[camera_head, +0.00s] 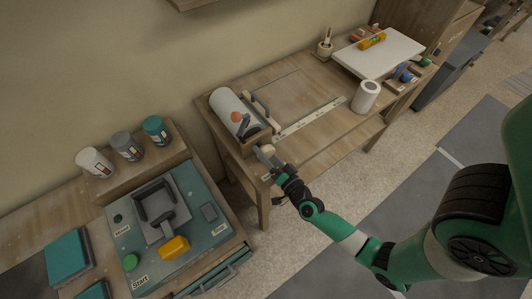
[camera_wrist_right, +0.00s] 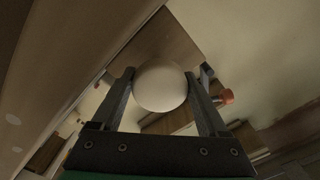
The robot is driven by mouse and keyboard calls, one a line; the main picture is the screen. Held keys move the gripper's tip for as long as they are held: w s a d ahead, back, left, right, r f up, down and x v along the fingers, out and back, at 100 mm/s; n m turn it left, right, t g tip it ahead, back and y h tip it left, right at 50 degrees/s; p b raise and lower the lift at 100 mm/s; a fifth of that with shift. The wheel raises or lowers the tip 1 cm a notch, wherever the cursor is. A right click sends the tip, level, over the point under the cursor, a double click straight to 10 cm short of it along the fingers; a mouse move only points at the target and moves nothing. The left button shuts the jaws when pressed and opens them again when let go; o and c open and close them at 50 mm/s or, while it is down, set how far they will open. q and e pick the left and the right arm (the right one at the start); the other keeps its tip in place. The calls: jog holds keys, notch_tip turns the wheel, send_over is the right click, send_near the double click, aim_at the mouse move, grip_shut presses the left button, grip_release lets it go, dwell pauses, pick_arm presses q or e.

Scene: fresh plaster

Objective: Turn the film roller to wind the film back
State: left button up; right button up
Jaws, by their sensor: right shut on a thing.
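The film roller (camera_head: 228,104) is a white cylinder lying in a wooden holder at the left end of the long bench. My right gripper (camera_head: 272,160) is at the front of this holder. In the right wrist view, its two fingers (camera_wrist_right: 160,95) are shut on a pale round knob (camera_wrist_right: 160,86), one finger on each side. In the head view a pale piece (camera_head: 267,150) shows at the fingertips, but its link to the roller is hard to make out. My left gripper is not in view.
An orange-red knob (camera_head: 237,117) and a dark handle (camera_head: 261,104) are close to the roller. A white roll (camera_head: 366,96) stands on the bench, right of a pale ruler strip (camera_head: 310,117). A teal machine (camera_head: 205,237) stands at lower left. The bench middle is mostly clear.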

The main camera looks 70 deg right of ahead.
dwell(0.5)
jog(key=o, duration=1.3)
jog(key=shift+c, duration=0.2)
jog(key=p+v, duration=0.1)
jog(key=v, duration=1)
jog(key=shift+s+p, duration=0.25)
jog(key=shift+p, duration=0.05)
jog(key=shift+a, duration=0.2)
